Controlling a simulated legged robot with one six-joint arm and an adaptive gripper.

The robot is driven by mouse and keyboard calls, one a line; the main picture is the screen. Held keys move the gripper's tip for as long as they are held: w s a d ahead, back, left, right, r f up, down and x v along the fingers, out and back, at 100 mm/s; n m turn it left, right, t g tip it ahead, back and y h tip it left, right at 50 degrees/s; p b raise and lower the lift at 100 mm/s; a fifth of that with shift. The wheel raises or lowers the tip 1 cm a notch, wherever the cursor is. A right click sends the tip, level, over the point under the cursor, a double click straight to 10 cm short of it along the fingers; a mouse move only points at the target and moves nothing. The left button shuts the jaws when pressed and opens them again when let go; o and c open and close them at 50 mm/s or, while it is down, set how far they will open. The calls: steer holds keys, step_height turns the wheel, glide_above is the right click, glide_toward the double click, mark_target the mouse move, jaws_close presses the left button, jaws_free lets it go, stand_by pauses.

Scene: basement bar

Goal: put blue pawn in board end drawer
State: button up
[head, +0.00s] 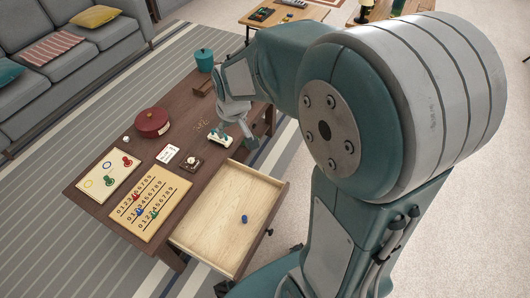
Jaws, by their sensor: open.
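A small blue piece (245,219), which looks like the blue pawn, lies on the bare floor of the open drawer (212,213). The drawer is pulled out from the near side of the brown table (190,120), at the end with the boards. Its handle side faces lower right. My gripper (249,142) is open above the near edge of the table, up from the drawer and apart from the blue piece. Its fingertips are small and partly hidden. The board with coloured circles (96,193) carries a red pawn (127,161) and a green pawn (109,181); its blue circle is bare.
A numbered board (150,222) holds red, blue and green pegs. A red round box (152,122), white card (168,154), dark square item (190,164), white-and-green item (220,137) and teal canister (204,60) stand on the table. A grey sofa (55,60) is behind.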

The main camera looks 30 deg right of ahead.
steer(key=s+r+t, duration=0.1)
steer(key=s+r, duration=0.4)
steer(key=s, duration=0.4)
steer(key=s+r+m+t, duration=0.1)
steer(key=s+r, duration=0.5)
steer(key=s, duration=0.4)
steer(key=shift+m, duration=0.3)
steer(key=shift+r, duration=0.1)
